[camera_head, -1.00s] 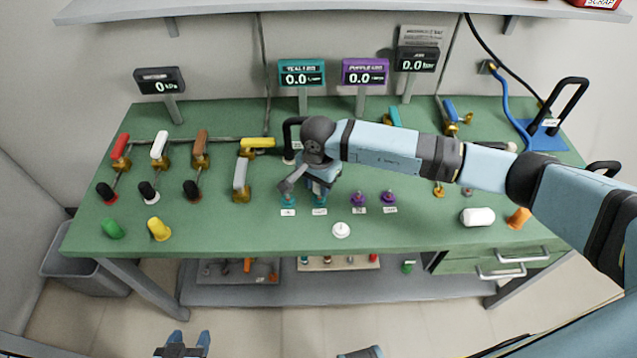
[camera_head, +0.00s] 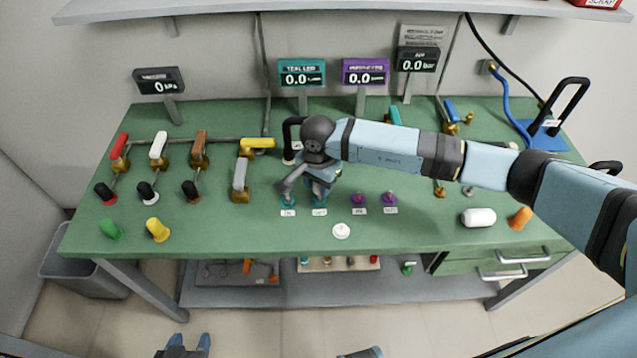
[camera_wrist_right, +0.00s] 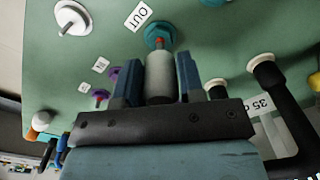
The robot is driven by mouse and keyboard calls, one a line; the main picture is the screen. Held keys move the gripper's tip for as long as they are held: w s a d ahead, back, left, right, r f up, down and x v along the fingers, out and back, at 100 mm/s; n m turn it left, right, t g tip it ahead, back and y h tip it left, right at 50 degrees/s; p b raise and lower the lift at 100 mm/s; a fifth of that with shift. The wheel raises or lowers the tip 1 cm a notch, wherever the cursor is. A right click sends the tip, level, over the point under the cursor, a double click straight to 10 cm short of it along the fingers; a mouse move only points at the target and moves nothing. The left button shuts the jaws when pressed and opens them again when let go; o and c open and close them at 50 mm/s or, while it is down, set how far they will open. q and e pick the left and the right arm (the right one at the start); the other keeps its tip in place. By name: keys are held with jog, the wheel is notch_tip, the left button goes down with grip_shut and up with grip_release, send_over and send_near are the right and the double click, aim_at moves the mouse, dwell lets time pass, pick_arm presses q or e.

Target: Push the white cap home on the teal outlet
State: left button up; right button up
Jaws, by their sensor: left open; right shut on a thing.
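My right gripper (camera_head: 320,186) is over the teal outlet (camera_head: 319,201), the right one of two teal fittings at the middle of the bench. In the right wrist view its fingers are shut on the white cap (camera_wrist_right: 159,78), a pale cylinder. The cap's far end points at the teal outlet (camera_wrist_right: 158,33), beside the OUT label. A small red piece shows between cap and outlet, so the cap does not look fully down. In the head view the hand hides the cap. My left gripper (camera_head: 189,342) is open and empty at the bottom edge, in front of the bench.
The teal inlet (camera_head: 288,199) stands just left of the outlet. Purple fittings (camera_head: 375,198) stand to its right. A white disc with a knob (camera_head: 341,231) lies in front. A white cylinder (camera_head: 478,217) and an orange plug (camera_head: 520,218) lie at the right. The front left-centre is clear.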

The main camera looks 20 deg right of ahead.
aim_at(318, 192)
pick_arm(q)
jog(key=shift+r, duration=0.1)
jog(key=shift+f+b, duration=1.5)
jog(key=shift+f, duration=0.05)
pick_arm(e)
jog(key=shift+f, duration=1.65)
jog(key=shift+f, duration=0.2)
jog(key=o, duration=1)
pick_arm(q)
jog(key=shift+f, duration=0.35)
pick_arm(e)
jog(key=shift+r, duration=0.15)
pick_arm(q)
jog(key=shift+w+d+r+b, duration=0.15)
jog(key=shift+r+b, duration=0.1)
jog(key=shift+r, duration=0.1)
jog(key=shift+w+d+r+b, duration=0.1)
jog(key=shift+w+r+b, duration=0.1)
jog(key=shift+r, duration=0.15)
pick_arm(e)
notch_tip(318, 192, up, 14)
jog(key=shift+f, duration=0.2)
